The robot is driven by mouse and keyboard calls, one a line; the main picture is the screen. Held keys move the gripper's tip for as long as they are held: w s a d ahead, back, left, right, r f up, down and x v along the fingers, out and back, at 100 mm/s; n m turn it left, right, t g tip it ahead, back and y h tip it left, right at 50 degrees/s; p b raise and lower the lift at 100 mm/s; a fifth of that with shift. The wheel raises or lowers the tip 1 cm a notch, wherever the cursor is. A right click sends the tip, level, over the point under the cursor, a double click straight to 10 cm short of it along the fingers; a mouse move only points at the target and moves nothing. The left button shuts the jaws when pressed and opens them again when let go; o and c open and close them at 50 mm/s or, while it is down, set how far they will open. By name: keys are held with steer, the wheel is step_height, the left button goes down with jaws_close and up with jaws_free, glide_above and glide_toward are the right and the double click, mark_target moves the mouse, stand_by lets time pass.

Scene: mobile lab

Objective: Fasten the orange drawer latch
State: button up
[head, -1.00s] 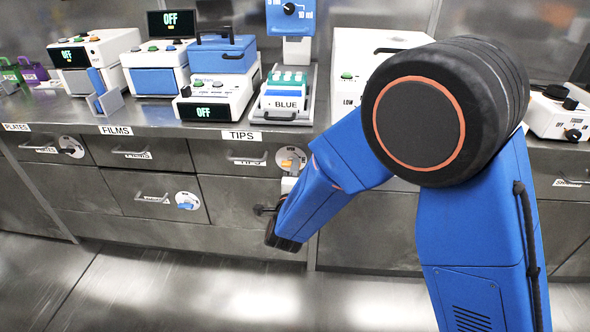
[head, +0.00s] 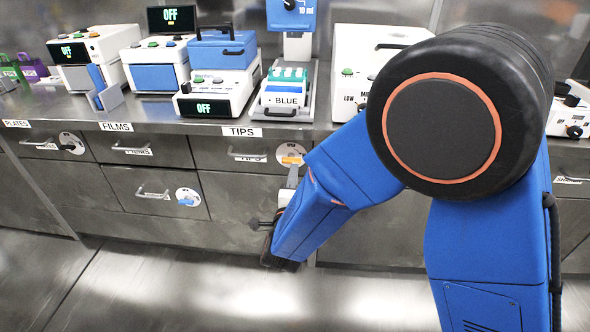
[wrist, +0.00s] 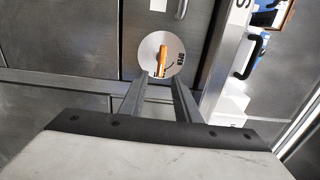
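The orange latch (head: 291,160) is a small bar on a round white plate at the right end of the upper drawer labelled TIPS. In the head view the bar lies roughly level. In the wrist view the orange latch (wrist: 162,62) stands nearly upright in the picture, with the word OPEN beside it on the plate (wrist: 150,45). My gripper (wrist: 160,80) points at the plate, its two fingers apart with the latch beyond and between their tips. Whether they touch it cannot be told. In the head view my wrist hides most of the gripper (head: 292,176).
A blue latch (head: 187,202) sits on the lower drawer to the left, and a dark latch (head: 70,147) farther left. Drawer handles (head: 247,156) stick out from the fronts. Machines and a BLUE tip box (head: 285,98) crowd the counter above. The floor (head: 170,285) in front is clear.

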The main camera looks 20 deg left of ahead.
steer(key=v, duration=1.1)
steer(key=shift+d, duration=0.15)
steer(key=w+d+r+n+g+y, duration=0.1)
steer(key=w+d+r+n+g, duration=0.3)
steer(key=w+d, duration=0.4)
steer(key=w+d+r+n+g+y, duration=0.1)
steer(key=d+r+n+g, duration=0.35)
steer(key=d, duration=0.65)
steer(key=s+d+n+g+h, duration=0.2)
steer(key=s+d+n+h, duration=0.1)
steer(key=s+d, duration=0.8)
steer(key=s+d+r+n+g+h, duration=0.1)
steer(key=s+d+n+g+h, duration=0.1)
steer(key=s+d, duration=0.9)
steer(key=d+n+h, duration=0.1)
steer(key=d+n, duration=0.1)
steer(key=d, duration=0.6)
steer(key=shift+s, duration=0.25)
steer(key=shift+d, duration=0.15)
